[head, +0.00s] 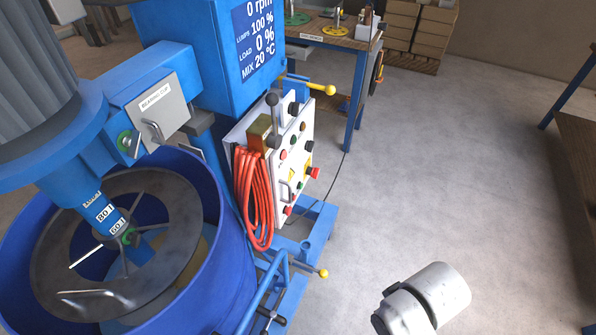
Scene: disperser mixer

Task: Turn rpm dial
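A white control panel (277,188) stands on the side of the blue mixer, seen at a steep angle. It carries several small black knobs, coloured buttons and a red stop button (314,173) at its right edge. One black knob (293,109) sits near the top and another black knob (309,146) lies lower on the right. The labels are too small to read, so I cannot tell which knob is the rpm dial. The display (258,38) above reads 0 rpm. A white rounded link of my arm shows at the lower right. My gripper is not in view.
A coiled orange hose (255,198) hangs left of the panel. A lever with a yellow knob (328,90) and a lower yellow-tipped handle (322,273) stick out. The blue vat (215,215) is at the left. The floor (430,170) right of the panel is clear.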

